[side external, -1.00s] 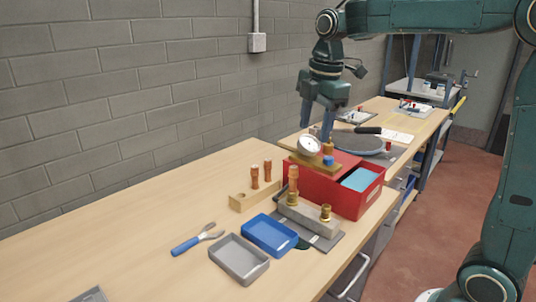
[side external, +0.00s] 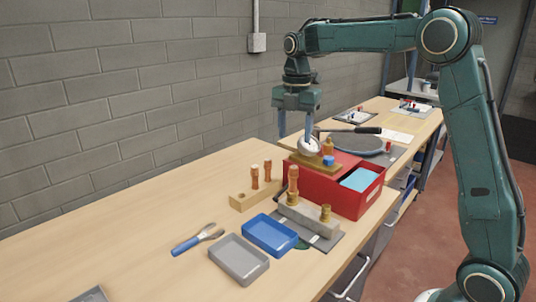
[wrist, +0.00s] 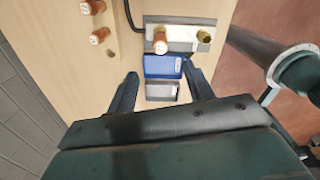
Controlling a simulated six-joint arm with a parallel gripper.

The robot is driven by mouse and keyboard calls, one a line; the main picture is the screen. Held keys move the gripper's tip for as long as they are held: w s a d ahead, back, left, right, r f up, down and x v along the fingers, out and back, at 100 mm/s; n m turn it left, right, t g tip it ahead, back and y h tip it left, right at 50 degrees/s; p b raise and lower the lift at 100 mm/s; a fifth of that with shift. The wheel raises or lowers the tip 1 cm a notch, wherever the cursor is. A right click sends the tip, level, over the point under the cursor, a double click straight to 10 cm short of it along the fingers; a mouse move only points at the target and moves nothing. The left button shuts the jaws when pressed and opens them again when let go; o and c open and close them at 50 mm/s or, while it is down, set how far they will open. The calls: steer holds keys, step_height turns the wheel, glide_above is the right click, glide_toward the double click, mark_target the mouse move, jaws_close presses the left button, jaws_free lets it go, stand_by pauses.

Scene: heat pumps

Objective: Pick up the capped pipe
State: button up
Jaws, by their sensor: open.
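Several copper pipes stand upright. One copper pipe (side external: 293,180) is in a grey block fixture (side external: 309,218) beside a brass fitting (side external: 325,213); it also shows in the wrist view (wrist: 160,42). Two more copper pipes (side external: 254,176) stand in a wooden block (side external: 243,202). My gripper (side external: 295,136) is open and points down, behind and above the fixture near the gauge. In the wrist view my fingers (wrist: 160,72) are apart with nothing held between them.
Blue (side external: 270,236) and grey (side external: 238,260) trays and a blue-handled tool (side external: 190,243) lie in front.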

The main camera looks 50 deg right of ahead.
mark_target(294, 166)
step_height(294, 166, down, 8)
steer(key=shift+r, duration=0.2)
steer(key=shift+d+f, duration=0.1)
steer(key=shift+f, duration=2.5)
steer(key=c, duration=1.1)
steer(key=shift+r, duration=0.15)
step_height(294, 166, up, 20)
steer(key=shift+f, duration=0.1)
steer(key=shift+r, duration=0.25)
